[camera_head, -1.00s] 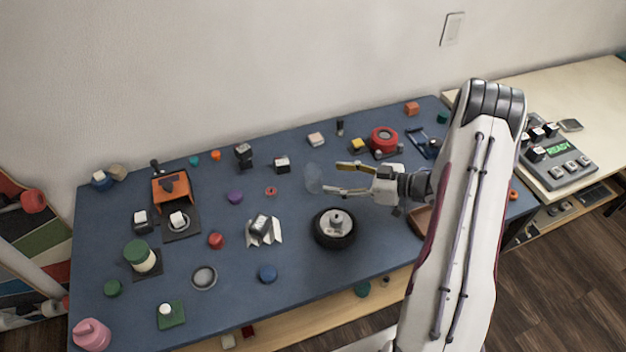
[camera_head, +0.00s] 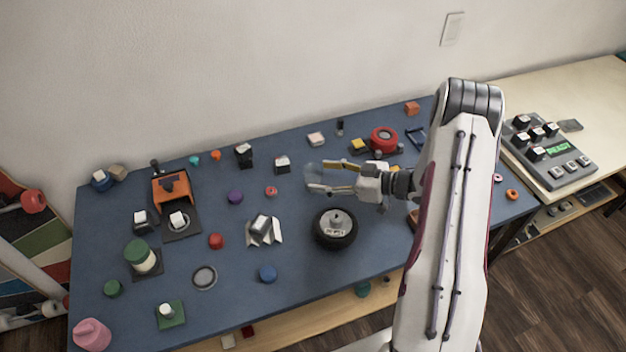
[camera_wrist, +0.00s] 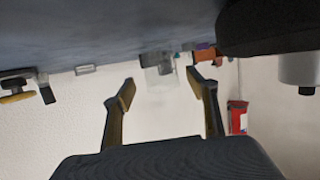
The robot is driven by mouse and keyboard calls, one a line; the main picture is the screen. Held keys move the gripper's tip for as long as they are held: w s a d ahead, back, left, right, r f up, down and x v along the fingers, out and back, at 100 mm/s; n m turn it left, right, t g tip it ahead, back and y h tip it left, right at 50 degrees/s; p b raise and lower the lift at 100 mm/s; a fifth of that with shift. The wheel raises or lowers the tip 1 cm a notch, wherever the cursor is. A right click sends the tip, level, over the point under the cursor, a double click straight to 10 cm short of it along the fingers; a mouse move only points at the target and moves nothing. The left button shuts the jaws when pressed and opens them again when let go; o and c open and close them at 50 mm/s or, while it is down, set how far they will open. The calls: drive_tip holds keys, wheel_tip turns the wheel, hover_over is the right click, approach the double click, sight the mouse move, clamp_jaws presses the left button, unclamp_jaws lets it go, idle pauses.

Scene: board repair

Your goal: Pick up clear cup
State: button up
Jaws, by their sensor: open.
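The clear cup (camera_head: 312,170) is a faint, see-through shape on the blue table, left of centre of the arm's reach in the head view. My gripper (camera_head: 317,175) is open and level, pointing left, with its two fingertips at the cup's near side. In the wrist view, the cup (camera_wrist: 158,68) shows pale and see-through beyond and between the open fingertips (camera_wrist: 160,83). I cannot tell whether the tips flank the cup. No grip on it shows.
A black wheel (camera_head: 335,238) sits in front of my gripper. A black-and-white block (camera_head: 282,164) is behind and left of the cup. A red round part (camera_head: 383,138) lies behind my gripper. A small red piece (camera_head: 271,191) lies left of the cup.

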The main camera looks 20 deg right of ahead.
sight(322, 176)
drive_tip(key=shift+x, duration=1.85)
drive_tip(key=shift+a+r, duration=0.1)
drive_tip(key=c, duration=1.1)
